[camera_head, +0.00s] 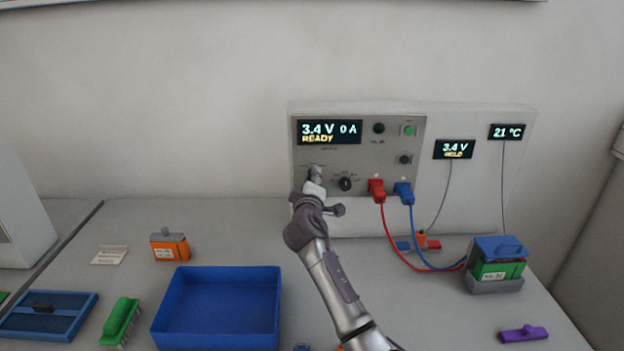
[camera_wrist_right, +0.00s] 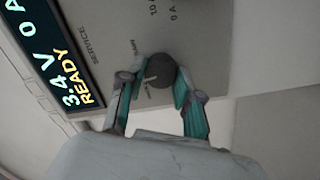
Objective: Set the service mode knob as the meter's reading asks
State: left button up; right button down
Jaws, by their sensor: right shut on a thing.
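The service mode knob (camera_wrist_right: 158,72) is a round dark knob on the cycler's front, under the word SERVICE in the right wrist view. A pale pointer line shows on it; the small words around it are too blurred to read surely. My right gripper (camera_head: 315,177) is at the panel's lower left, with its fingers on both sides of the knob, shut on it. In the head view the gripper mostly hides the knob. The meter (camera_head: 454,149) reads 3.4 V with a yellow word like HOLD. The cycler's display (camera_head: 329,132) reads 3.4 V, 0 A, READY. My left gripper is not in view.
A second black knob (camera_head: 345,184) sits close right of my gripper. Red (camera_head: 376,190) and blue (camera_head: 404,193) plugs lead by cables to a green battery (camera_head: 498,270). A 21 °C display (camera_head: 507,132) hangs at right. A blue bin (camera_head: 219,307) stands in front.

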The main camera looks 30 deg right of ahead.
jog(key=shift+f+n+t+p, duration=0.15)
jog(key=shift+n+p, duration=0.3)
jog(key=shift+n, duration=1.35)
jog(key=shift+n+t+p, duration=0.15)
jog(key=shift+n+p, duration=0.3)
jog(key=shift+n, duration=1.35)
jog(key=c, duration=0.8)
grip_release()
jog(key=v, duration=1.2)
jog(key=shift+f, duration=0.15)
